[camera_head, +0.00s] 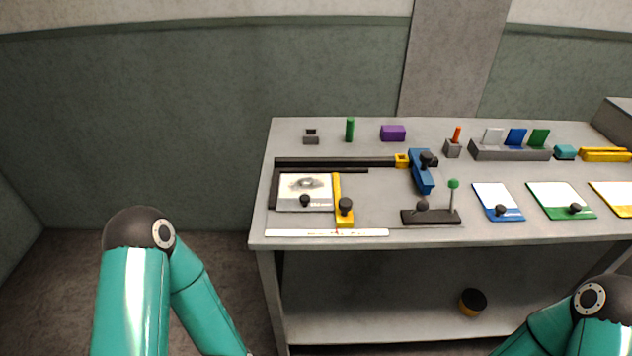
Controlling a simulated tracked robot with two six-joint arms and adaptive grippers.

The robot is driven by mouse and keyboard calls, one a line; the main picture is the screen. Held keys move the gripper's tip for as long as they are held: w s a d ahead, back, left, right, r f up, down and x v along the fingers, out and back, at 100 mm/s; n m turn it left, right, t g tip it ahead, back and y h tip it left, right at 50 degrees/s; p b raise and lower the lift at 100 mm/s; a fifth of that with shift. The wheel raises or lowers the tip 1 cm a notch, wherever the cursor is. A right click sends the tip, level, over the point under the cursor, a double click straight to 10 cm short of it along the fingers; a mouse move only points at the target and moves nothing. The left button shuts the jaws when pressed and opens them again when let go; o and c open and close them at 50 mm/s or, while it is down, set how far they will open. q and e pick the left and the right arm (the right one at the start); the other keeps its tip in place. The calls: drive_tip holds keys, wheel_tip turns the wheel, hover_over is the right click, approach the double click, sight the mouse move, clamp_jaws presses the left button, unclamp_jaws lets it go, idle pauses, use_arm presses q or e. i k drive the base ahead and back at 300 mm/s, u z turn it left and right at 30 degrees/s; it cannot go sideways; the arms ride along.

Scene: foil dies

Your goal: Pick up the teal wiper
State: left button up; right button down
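A small teal block (565,152), which looks like the teal wiper, lies on the back right of the grey table (370,232). It sits between the grey slotted rack and a yellow piece. Nothing is holding it. Both of my arms show only as teal links at the bottom left and bottom right. Neither gripper is in the picture.
A grey rack (510,153) with coloured plates stands left of the teal block, and a yellow piece (604,154) lies right of it. Coloured-edged cards (562,197) with black knobs lie in front.

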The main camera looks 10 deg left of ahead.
sight(562, 152)
drive_tip(key=z, duration=1.25)
drive_tip(key=i, duration=0.15)
drive_tip(key=u, duration=2.85)
drive_tip(key=i, duration=0.15)
drive_tip(key=u, duration=1.3)
drive_tip(key=k, duration=1.6)
drive_tip(key=z, duration=0.4)
drive_tip(key=k, duration=0.95)
drive_tip(key=z, duration=0.1)
